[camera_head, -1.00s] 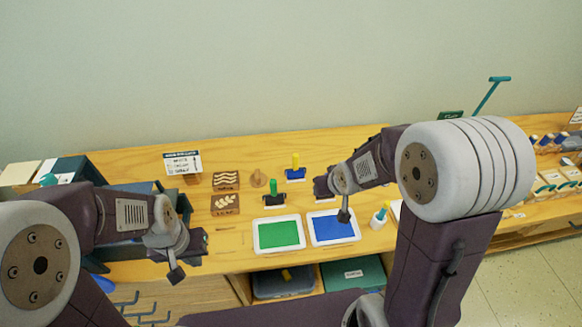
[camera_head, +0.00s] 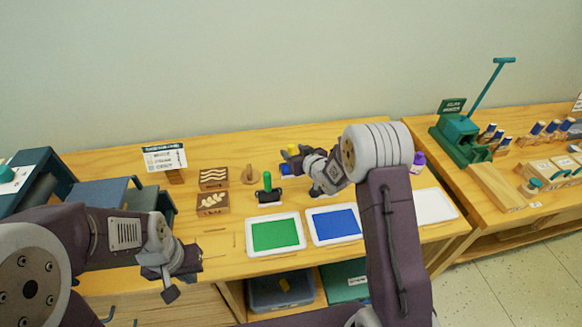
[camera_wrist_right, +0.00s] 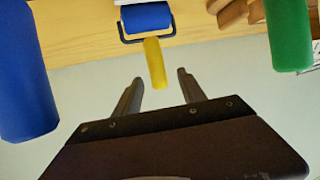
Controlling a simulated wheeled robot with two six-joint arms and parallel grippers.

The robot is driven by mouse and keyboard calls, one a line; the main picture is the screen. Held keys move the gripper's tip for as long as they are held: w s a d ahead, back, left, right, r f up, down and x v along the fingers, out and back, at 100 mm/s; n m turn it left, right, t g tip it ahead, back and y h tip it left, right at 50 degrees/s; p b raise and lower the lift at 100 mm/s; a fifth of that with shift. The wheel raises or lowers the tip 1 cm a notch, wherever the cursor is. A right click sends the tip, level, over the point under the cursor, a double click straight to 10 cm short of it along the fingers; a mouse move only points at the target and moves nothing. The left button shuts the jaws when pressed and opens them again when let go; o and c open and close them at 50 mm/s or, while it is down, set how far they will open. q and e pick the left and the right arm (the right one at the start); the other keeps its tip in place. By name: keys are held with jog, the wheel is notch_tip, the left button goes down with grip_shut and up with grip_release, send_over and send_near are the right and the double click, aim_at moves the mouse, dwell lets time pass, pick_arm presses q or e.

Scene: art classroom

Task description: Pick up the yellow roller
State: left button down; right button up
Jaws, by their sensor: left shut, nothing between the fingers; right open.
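The yellow roller has a yellow handle (camera_head: 292,149) and a blue drum, standing handle-up at the back of the table. In the right wrist view its yellow handle (camera_wrist_right: 154,62) points toward my gripper, with the blue drum (camera_wrist_right: 146,17) beyond in a dark frame. My right gripper (camera_wrist_right: 160,76) is open, its fingers on either side of the handle's end, apparently not touching it. In the head view my right gripper (camera_head: 292,160) is beside the roller and partly covers it. My left gripper (camera_head: 193,262) is shut and empty at the table's front left.
A green-handled roller (camera_head: 267,182) stands left of the yellow one. A green tray (camera_head: 249,249) and a blue tray (camera_head: 318,242) lie in front. Patterned blocks (camera_head: 213,179) and a wooden knob (camera_head: 249,175) are to the left. A white tray (camera_head: 449,216) lies right.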

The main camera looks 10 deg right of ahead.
jog(key=x, duration=0.5)
jog(key=shift+w+f, duration=0.1)
jog(key=shift+w, duration=0.25)
jog(key=shift+s, duration=0.15)
jog(key=c, duration=0.3)
grip_shut()
dwell(0.6)
